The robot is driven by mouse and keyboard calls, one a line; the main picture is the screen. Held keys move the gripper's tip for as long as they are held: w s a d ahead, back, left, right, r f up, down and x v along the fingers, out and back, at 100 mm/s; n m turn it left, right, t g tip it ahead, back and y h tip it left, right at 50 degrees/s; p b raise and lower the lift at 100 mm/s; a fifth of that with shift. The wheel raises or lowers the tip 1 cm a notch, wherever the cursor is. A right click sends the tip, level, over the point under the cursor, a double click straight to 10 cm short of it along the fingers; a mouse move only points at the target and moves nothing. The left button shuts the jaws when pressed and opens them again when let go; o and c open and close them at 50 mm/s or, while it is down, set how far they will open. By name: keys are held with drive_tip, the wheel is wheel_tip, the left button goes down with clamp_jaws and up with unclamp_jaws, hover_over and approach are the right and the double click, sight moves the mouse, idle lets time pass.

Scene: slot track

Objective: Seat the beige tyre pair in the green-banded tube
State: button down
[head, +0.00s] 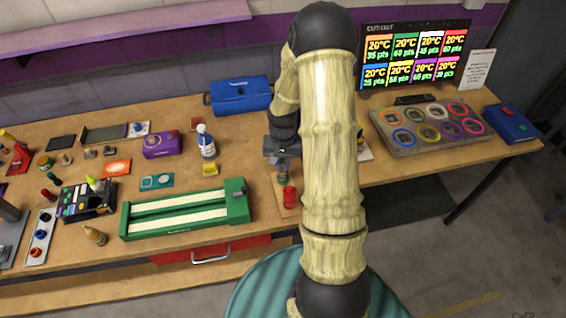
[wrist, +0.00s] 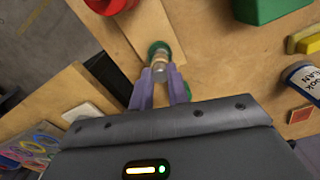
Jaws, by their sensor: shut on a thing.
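In the wrist view, the fingertips of my gripper (wrist: 160,82) are closed on a small pale beige piece (wrist: 160,68), which looks like the beige tyre pair. Directly beyond it in that view is a green round rim (wrist: 157,47), apparently the green-banded tube. The held piece lines up with this rim and overlaps it; I cannot tell whether it is inside or just above. In the head view, my gripper (head: 277,153) is over the green-banded tube (head: 282,178), and the held piece is too small to make out.
A red cylinder (head: 290,197) stands close by on the same wooden board. A tray of coloured rings (head: 428,126) is at right.

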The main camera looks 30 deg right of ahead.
sight(283, 167)
drive_tip(key=shift+f, duration=0.2)
drive_tip(key=shift+f, duration=0.2)
drive_tip(key=c, duration=1.4)
unclamp_jaws()
drive_tip(key=shift+o, duration=0.2)
drive_tip(key=shift+r, duration=0.1)
wheel_tip(283, 167, up, 12)
drive_tip(key=b, duration=0.1)
drive_tip(key=shift+r+b, duration=0.15)
drive_tip(key=shift+b, duration=0.15)
